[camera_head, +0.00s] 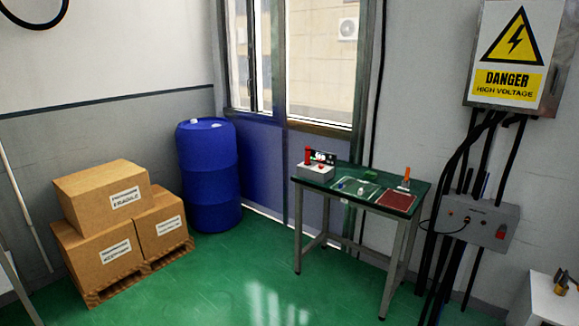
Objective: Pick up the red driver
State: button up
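A small table with a green top (336,180) stands by the window wall. A small upright orange-red item (406,179) is at its back right, above a dark red mat (396,201). It may be the red driver, but it is too small to tell. A light box with red buttons (315,171) sits at the table's left end, with an upright red cylinder (308,155) at it. A pale tray or mat (349,193) with small parts lies in the middle. My gripper is not in view.
Stacked cardboard boxes (100,196) on a pallet and a blue barrel (208,178) stand left. A grey control box (476,220) and black cables are right of the table. A white cabinet (548,304) is at lower right. Green floor (215,285) before the table is clear.

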aim_at(306, 162)
jog(key=i+j+u, duration=0.25)
jog(key=i, duration=0.75)
jog(key=i+u, duration=0.3)
jog(key=i, duration=0.65)
jog(key=i+j+z, duration=0.2)
jog(key=i, duration=0.35)
jog(key=i+z, duration=0.2)
jog(key=i, duration=0.35)
jog(key=i+j+z, duration=0.25)
jog(key=i, duration=0.25)
jog(key=i+j+z, duration=0.2)
jog(key=i+j, duration=0.2)
jog(key=i, duration=0.1)
